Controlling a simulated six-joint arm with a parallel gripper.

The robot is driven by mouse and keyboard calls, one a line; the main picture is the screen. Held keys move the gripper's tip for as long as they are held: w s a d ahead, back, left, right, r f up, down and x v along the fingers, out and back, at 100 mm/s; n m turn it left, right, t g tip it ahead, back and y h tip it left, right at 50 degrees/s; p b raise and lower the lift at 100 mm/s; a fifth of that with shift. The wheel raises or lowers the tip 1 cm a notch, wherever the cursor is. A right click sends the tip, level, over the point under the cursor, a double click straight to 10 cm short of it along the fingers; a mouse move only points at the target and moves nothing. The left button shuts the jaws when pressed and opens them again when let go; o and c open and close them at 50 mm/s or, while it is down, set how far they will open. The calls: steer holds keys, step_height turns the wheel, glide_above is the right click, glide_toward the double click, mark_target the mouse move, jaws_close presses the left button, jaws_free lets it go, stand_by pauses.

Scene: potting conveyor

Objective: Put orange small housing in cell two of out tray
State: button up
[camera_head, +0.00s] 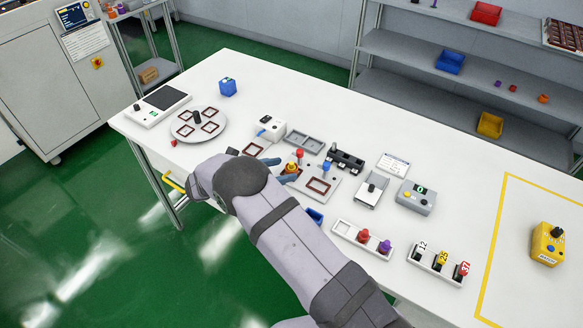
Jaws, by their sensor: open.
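My gripper (282,169) is over the middle of the table, its dark blue-grey fingers apart. A white tray (338,232) in front to the right has an empty left cell, an orange-red piece (362,236) in the middle and a purple piece (384,247) at right. A grey tray (305,142) with two empty-looking compartments lies behind my gripper. No label shows which is the out tray.
A fixture plate (325,196) with brown frames and red and blue knobs is close by. A round turntable (198,125) stands left. A black clamp block (345,162), a grey device (415,197) and a numbered rack (437,263) stand right. My arm hides part of the front edge.

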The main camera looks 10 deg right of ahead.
steer(key=shift+p+x, duration=0.3)
steer(key=shift+x, duration=1.1)
steer(key=c, duration=1.2)
steer(key=shift+r, duration=0.15)
